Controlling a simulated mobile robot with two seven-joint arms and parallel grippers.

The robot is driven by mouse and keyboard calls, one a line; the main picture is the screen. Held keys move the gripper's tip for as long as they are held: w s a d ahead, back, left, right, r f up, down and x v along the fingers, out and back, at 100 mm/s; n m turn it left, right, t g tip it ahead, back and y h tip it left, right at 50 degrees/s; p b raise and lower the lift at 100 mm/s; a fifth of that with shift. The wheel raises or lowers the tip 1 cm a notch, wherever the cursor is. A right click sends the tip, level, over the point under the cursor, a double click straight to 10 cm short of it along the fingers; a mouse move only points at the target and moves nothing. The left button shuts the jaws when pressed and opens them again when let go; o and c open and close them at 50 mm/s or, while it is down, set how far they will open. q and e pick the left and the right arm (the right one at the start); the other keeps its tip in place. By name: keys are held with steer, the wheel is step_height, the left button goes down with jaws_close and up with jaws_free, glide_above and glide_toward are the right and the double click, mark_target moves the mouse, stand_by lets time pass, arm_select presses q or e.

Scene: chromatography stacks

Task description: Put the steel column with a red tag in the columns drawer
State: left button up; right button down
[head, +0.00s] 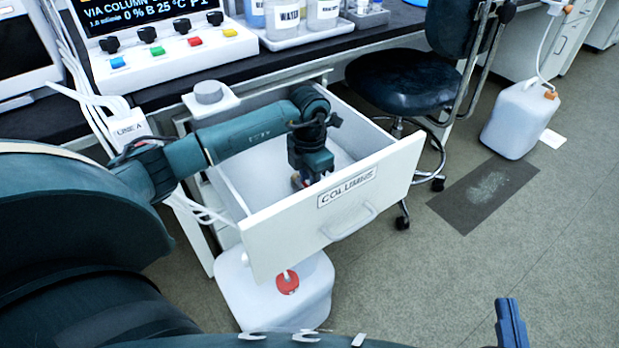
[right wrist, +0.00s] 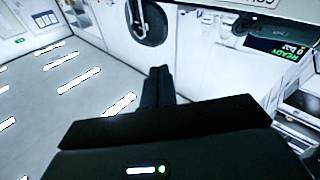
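The columns drawer (head: 232,188), white with a COLUMNS label on its front, stands pulled open below the bench. My left arm reaches over it and my left gripper (head: 304,180) points down inside it. A small reddish patch shows at the fingertips, too small to identify. I cannot make out the steel column or its red tag, nor whether the left fingers are open. My right gripper (head: 511,323) is at the lower right in the head view, away from the drawer. In the right wrist view its fingers (right wrist: 158,84) are together with nothing between them.
A control box (head: 165,50) with coloured buttons and a tray of bottles (head: 300,38) stand on the bench. A black stool (head: 405,82) is close to the drawer's right. A white jug (head: 285,305) with a red cap stands under the drawer.

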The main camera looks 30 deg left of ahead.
arm_select(q)
steer(key=o, duration=0.3)
arm_select(e)
steer(key=shift+r, duration=0.1)
arm_select(q)
steer(key=shift+r, duration=0.1)
steer(key=shift+r, duration=0.3)
step_height(320, 180, up, 5)
steer(key=shift+f+p, duration=0.1)
steer(key=shift+p, duration=1)
step_height(320, 180, up, 7)
steer(key=p, duration=0.1)
steer(key=shift+p, duration=0.4)
arm_select(e)
steer(key=shift+d+m+g+h, duration=0.3)
steer(key=shift+d+g+h, duration=0.3)
steer(key=shift+h, duration=0.2)
arm_select(q)
steer(key=shift+f, duration=0.15)
